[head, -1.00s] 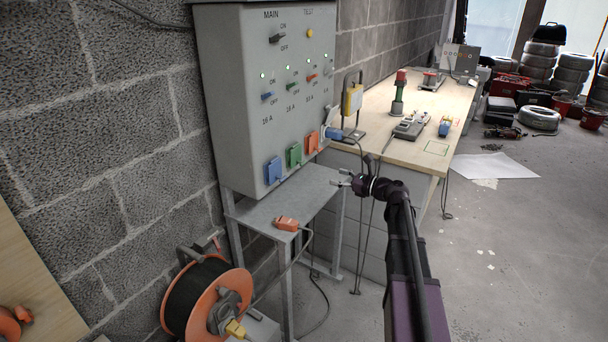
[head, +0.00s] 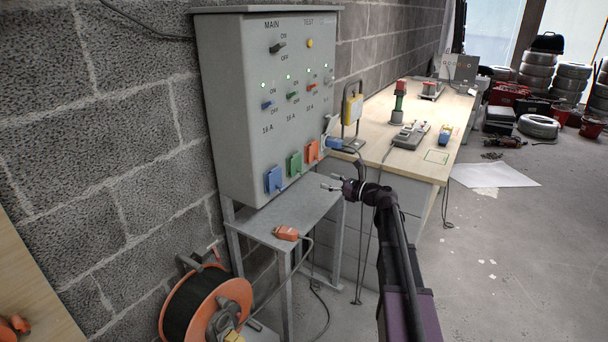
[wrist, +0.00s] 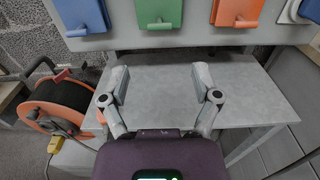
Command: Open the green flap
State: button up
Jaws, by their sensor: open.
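The green flap (head: 294,164) hangs shut on the lower front of the grey cabinet, between the blue flap (head: 273,180) and the orange flap (head: 313,151). In the wrist view the green flap (wrist: 159,14) is at the top, a little left of centre, with a small green tab at its lower edge. My gripper (head: 328,182) is open and empty, out in front of the cabinet and to the right of the green flap. In the wrist view my gripper's fingers (wrist: 159,82) show apart, below the flap and not touching it.
A grey metal shelf (head: 265,224) sits under the cabinet, with an orange plug (head: 286,233) on its front edge. A blue plug (head: 334,143) with a cable is at the cabinet's right side. An orange cable reel (head: 205,308) stands at lower left. A wooden workbench (head: 440,126) extends behind.

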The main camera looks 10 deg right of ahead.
aim_at(304, 172)
jog(key=x, duration=1)
grip_shut()
